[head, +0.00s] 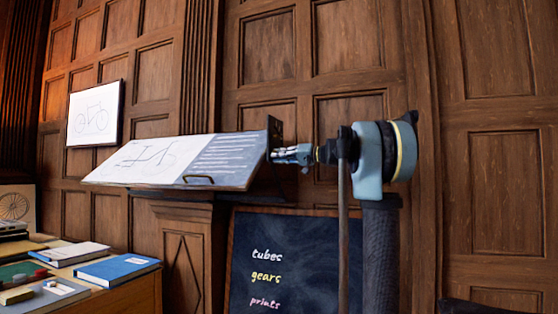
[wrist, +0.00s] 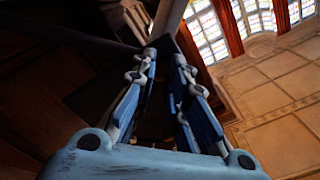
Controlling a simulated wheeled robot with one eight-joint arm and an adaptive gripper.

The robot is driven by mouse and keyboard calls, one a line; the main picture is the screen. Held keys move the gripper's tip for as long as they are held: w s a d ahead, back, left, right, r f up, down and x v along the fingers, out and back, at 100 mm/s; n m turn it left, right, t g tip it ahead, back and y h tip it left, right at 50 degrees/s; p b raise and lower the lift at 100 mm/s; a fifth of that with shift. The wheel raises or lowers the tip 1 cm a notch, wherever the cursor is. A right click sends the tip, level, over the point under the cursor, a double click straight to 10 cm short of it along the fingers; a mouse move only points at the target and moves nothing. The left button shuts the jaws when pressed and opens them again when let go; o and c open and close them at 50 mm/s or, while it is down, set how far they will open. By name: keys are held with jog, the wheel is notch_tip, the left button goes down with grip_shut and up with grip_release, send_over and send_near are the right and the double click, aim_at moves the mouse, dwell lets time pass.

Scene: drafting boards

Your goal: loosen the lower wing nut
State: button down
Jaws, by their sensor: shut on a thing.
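The tilted drafting board (head: 222,172) carries a bicycle drawing and a lined sheet. A dark upright bracket (head: 274,128) stands at its right end. My gripper (head: 277,155) reaches in level from the right, its fingertips at the bracket's side just beside the board. In the wrist view my gripper (wrist: 166,58) has its two blue fingers drawn in toward each other at a dark bar. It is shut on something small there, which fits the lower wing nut. The nut itself is hidden by the fingers in both views, and no upper wing nut can be made out.
A chalkboard (head: 285,262) stands below, behind my arm. A desk at the lower left bears a blue book (head: 118,269) and other books. A framed bicycle drawing (head: 95,113) hangs on the panelled wall. Free room lies to the right of my arm.

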jog(key=c, duration=0.8)
grip_release()
jog(key=shift+f, duration=0.25)
jog(key=shift+c, duration=0.2)
jog(key=shift+s+a, duration=0.1)
jog(key=shift+r, duration=0.1)
jog(key=v, duration=1.2)
